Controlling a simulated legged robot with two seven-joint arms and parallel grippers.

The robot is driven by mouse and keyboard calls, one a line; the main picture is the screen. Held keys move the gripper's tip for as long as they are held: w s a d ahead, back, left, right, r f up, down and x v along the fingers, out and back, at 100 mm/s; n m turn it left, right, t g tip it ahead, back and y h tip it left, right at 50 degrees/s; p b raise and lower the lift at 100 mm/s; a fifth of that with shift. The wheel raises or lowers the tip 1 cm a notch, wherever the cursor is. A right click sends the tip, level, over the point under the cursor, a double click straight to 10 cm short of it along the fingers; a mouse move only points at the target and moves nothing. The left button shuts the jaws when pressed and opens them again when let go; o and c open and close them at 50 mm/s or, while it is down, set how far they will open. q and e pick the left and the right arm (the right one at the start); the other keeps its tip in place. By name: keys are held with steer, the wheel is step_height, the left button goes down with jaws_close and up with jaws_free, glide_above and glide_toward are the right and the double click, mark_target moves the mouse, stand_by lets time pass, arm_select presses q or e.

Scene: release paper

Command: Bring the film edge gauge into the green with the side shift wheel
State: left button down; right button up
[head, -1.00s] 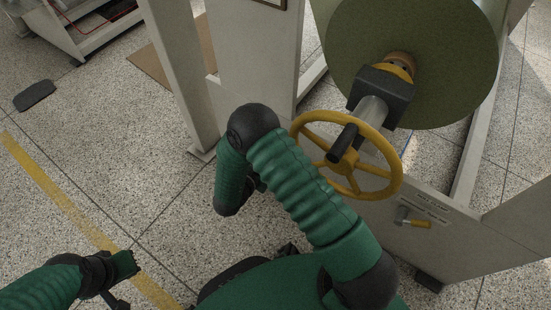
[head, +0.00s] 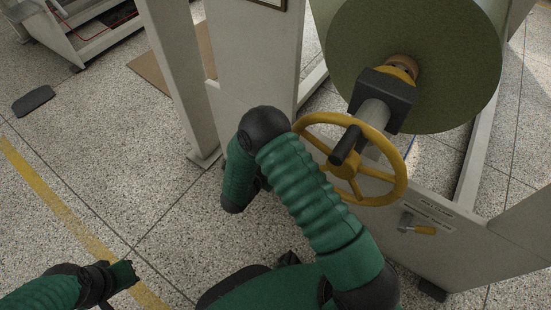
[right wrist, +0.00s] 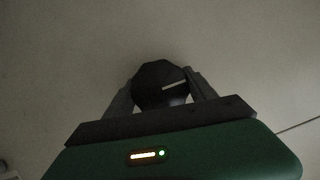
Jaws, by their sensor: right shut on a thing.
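In the right wrist view my right gripper (right wrist: 160,92) is shut on a dark faceted knob (right wrist: 152,80) with a white line across its face. The knob sits against a plain pale surface. In the head view a yellow handwheel (head: 345,167) with a black handle stands on the roll shaft, and my right arm passes in front of its left side. My right gripper is hidden in the head view. I see no film edge gauge in either view.
A large green roll (head: 415,60) sits above the handwheel.

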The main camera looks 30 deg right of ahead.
steer(key=n+p, duration=0.1)
steer(key=p, duration=0.2)
steer(key=n+g+p, duration=0.1)
steer(key=p, duration=0.1)
steer(key=shift+r+p, duration=0.35)
steer(key=shift+p, duration=0.05)
steer(key=shift+f+g+h, duration=0.25)
steer(key=shift+g+h, duration=0.05)
steer(key=shift+f+n, duration=0.1)
steer(key=shift+n, duration=0.2)
steer(key=o, duration=1.4)
steer(key=shift+s+a, duration=0.1)
steer(key=shift+a, duration=0.15)
steer(key=p+v, duration=0.7)
steer(key=v, duration=0.9)
steer(key=shift+a, duration=0.15)
